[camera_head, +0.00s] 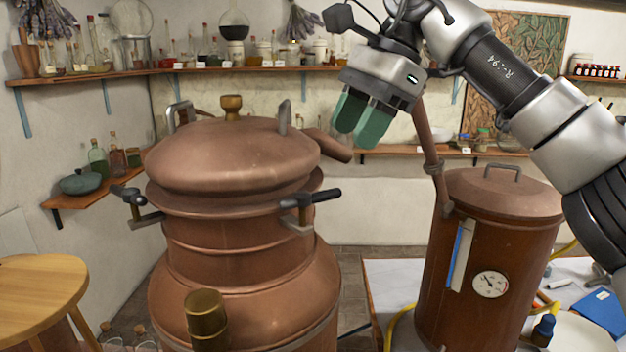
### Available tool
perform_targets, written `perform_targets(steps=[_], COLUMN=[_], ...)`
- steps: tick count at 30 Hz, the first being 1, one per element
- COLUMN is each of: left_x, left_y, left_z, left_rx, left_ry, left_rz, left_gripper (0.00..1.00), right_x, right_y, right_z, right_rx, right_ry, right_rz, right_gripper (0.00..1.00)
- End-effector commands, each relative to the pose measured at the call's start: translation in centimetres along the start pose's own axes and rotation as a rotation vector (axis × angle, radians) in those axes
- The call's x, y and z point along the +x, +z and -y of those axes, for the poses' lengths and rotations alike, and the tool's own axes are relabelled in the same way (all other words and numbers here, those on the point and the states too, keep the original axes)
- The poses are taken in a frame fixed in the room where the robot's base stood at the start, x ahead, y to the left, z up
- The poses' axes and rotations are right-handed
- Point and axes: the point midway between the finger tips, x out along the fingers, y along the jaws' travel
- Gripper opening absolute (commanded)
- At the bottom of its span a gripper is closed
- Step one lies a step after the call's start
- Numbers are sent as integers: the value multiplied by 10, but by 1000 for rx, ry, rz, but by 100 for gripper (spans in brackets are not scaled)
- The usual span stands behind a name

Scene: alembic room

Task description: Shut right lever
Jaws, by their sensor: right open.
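The right lever (312,198) has a black handle on a metal bracket at the front right of the copper still (235,245), just below its lid (230,158). Its handle sticks out to the right, roughly level. A similar left lever (130,198) is at the left side of the still. My right gripper (362,120) comes in from the upper right, with green fingers pointing down. It is open and empty, above and to the right of the right lever, apart from it. My left gripper is not in view.
A copper condenser (490,260) with a gauge stands on a table at right, and a copper pipe (428,145) rises from it near my gripper. A lid handle (284,117) sticks up. A wooden stool (40,290) is at left. Shelves of bottles line the walls.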

Motion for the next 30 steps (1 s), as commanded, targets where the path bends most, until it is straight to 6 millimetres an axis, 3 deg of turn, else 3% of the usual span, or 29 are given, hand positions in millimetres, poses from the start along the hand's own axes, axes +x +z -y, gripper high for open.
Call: perform_targets(steps=[3,7,10,15,20,26,30], left_x=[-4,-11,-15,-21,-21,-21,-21], left_y=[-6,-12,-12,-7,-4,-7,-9], left_z=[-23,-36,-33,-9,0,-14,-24], left_rx=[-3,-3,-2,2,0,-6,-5], left_ry=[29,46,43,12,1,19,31], left_rz=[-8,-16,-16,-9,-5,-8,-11], left_gripper=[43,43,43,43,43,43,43], right_x=[23,47,64,84,90,91,91], right_y=[0,1,2,1,1,1,1], right_z=[0,0,0,0,0,0,0], right_rx=[-1,-2,-2,-1,0,0,0], right_ry=[4,3,5,1,0,0,0], right_rz=[1,2,3,3,4,4,4], right_gripper=[42,42,42,42,42,42,24])
